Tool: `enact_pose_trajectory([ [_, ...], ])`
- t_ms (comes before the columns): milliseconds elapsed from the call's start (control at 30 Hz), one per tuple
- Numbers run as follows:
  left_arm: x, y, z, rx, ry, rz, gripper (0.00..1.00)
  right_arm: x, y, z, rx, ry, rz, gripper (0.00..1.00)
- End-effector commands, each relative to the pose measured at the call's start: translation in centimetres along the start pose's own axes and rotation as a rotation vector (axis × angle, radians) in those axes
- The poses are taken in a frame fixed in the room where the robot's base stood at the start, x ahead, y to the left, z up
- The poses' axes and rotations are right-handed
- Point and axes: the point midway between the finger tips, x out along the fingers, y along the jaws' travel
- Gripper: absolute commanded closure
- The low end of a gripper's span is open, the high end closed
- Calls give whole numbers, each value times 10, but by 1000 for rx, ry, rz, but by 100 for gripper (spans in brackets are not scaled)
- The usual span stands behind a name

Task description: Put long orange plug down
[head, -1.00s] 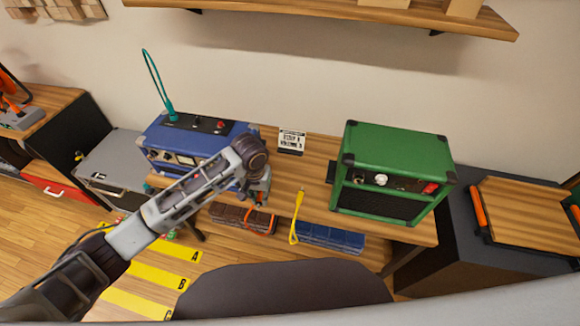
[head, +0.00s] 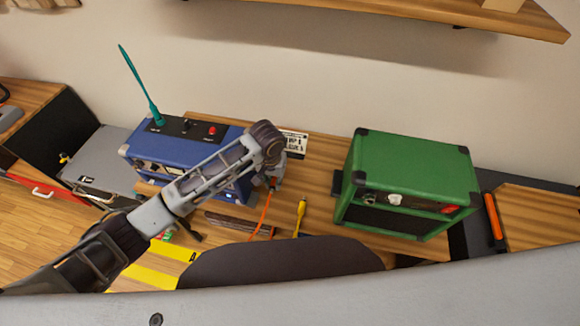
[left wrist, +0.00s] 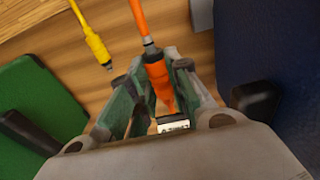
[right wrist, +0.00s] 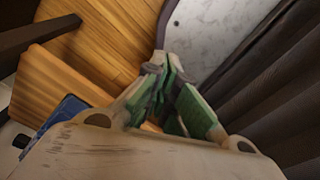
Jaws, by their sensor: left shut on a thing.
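The orange plug (left wrist: 157,78) is between the fingers of my left gripper (left wrist: 157,70) in the left wrist view, its cable running away to the top. In the head view my left gripper (head: 272,178) is over the wooden desk (head: 320,170), at the right side of the blue amp (head: 190,160). The orange cable (head: 264,212) hangs below it there. The plug itself is mostly hidden in the head view. My right gripper (right wrist: 165,68) shows only in the right wrist view, with its fingers together and nothing visible between them.
A yellow plug (head: 301,210) lies right of the orange cable, near the desk's front. The green amp (head: 410,180) stands farther right. A small black-and-white label card (head: 296,142) is behind the gripper. A dark chair back (head: 280,265) stands in front. Bare desk shows between the amps.

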Motion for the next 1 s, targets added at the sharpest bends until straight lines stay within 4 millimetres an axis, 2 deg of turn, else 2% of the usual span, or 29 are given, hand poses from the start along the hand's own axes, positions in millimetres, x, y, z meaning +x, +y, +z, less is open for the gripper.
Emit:
enact_pose_trajectory([
  [333,0,0,0,1,0,0,100,0,-3,14,1,-16,-3,100],
  [567,4,0,0,1,-1,-1,100,-1,-6,14,2,-18,-6,100],
  [1000,56,0,4,1,-1,0,100,-2,-6,7,2,-9,-6,100],
])
